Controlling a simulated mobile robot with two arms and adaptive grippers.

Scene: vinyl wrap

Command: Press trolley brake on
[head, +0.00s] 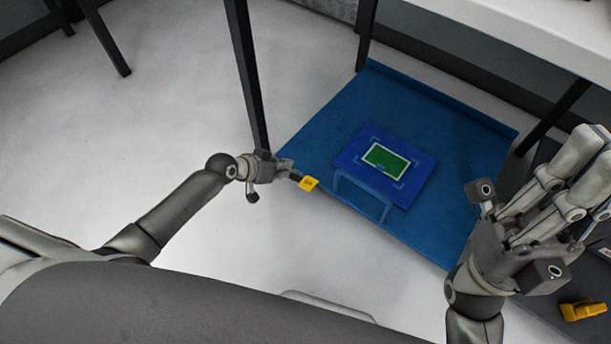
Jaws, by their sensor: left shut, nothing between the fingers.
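A small yellow tab (309,184), which looks like the brake pedal, shows at the left front edge of a flat blue panel (330,115). My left gripper (296,177) is shut and empty, with its dark fingertips right beside the tab. They look touching or nearly so; I cannot tell which. A second yellow part (583,309) lies at the lower right, on or by a dark base. My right gripper (588,160) is large at the right, pointing up and right, and I cannot tell how far its fingers are apart.
The blue panel carries a blue and green picture (385,160). A black leg (245,70) stands just behind my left gripper. A white tabletop (520,35) overhangs at the upper right. The pale floor (170,90) at the left is clear.

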